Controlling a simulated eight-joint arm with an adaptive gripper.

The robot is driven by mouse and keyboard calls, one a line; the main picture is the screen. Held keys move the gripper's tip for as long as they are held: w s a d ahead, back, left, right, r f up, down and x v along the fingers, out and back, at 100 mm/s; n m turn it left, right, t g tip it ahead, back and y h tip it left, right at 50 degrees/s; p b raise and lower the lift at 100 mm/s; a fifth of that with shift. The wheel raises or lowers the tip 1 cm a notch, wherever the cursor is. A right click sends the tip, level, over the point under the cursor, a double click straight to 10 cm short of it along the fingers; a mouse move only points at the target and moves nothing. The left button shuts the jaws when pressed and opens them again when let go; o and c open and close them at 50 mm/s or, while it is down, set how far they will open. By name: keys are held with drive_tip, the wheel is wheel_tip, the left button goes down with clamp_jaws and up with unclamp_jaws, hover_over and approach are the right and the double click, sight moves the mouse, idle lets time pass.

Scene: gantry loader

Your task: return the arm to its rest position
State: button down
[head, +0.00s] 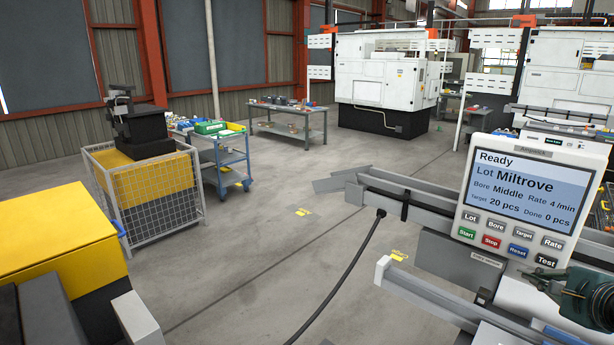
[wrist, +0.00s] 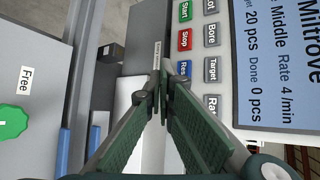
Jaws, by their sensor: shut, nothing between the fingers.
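My gripper (head: 548,283) is at the lower right of the head view, just below the control panel (head: 520,200). In the wrist view my gripper's dark green fingers (wrist: 161,88) come together at their tips with nothing between them. The panel's buttons and screen (wrist: 280,60) lie beyond the fingers there, turned sideways. The screen reads Ready, Lot Miltrove, Bore Middle, Rate 4/min, Target 20 pcs, Done 0 pcs. I cannot tell how much room there is between the fingertips and the panel.
A grey rail (head: 420,213) runs left from the panel, with a black cable (head: 345,280) hanging to the floor. A green knob (wrist: 12,122) sits by a "Free" label. A mesh cage (head: 160,195), blue cart (head: 225,160) and white machine (head: 385,75) stand farther off.

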drive_tip(key=a+f+n+g+y+b, duration=0.1)
drive_tip(key=a+f+n+g+b, duration=0.2)
drive_tip(key=a, duration=0.8)
drive_tip(key=a+f+n+y+b, duration=0.1)
drive_tip(key=a+f+n, duration=0.4)
drive_tip(key=a, duration=0.6)
drive_tip(key=s+a+f+n+g+b, duration=0.1)
drive_tip(key=s+a+f+n+b, duration=0.2)
drive_tip(key=s+a+n, duration=0.3)
drive_tip(key=s+a+f+n+g+h+b, duration=0.1)
drive_tip(key=s+a+f+n+b, duration=0.2)
drive_tip(key=s+a+n, duration=0.4)
drive_tip(key=shift+a+f+n+g, duration=0.5)
drive_tip(key=shift+a+f, duration=0.4)
drive_tip(key=shift+a, duration=0.65)
